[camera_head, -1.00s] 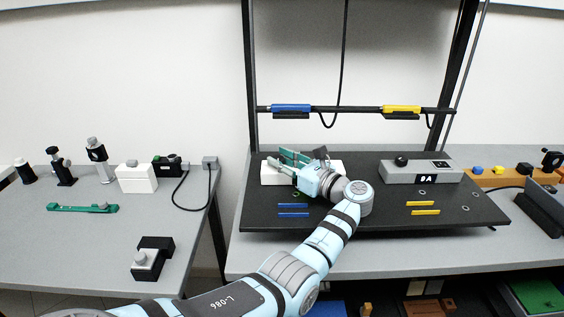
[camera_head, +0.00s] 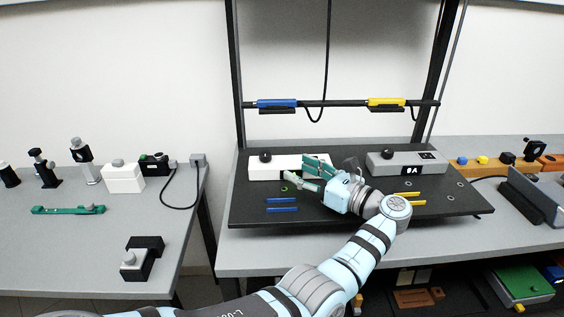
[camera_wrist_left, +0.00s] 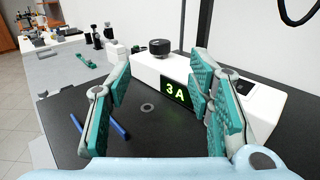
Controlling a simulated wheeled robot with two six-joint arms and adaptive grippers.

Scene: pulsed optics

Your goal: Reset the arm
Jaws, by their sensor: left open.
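My left gripper (camera_head: 298,169) with green finger pads is over the black board (camera_head: 330,215), near the right part of a white box (camera_head: 262,172). Its jaws are open and I see nothing between the pads. In the left wrist view the open fingers (camera_wrist_left: 160,90) frame the white box (camera_wrist_left: 150,68), whose lit green display reads 3A and which has a black knob on top. My left arm reaches in from the bottom of the head view. My right gripper is not in view.
A grey box (camera_head: 385,162) with a black knob stands right of my gripper. Blue strips (camera_head: 282,210) and yellow strips (camera_head: 410,194) lie on the board. A bar with a blue unit (camera_head: 277,104) and a yellow unit (camera_head: 387,103) crosses above. The left table (camera_head: 70,250) holds small optics parts.

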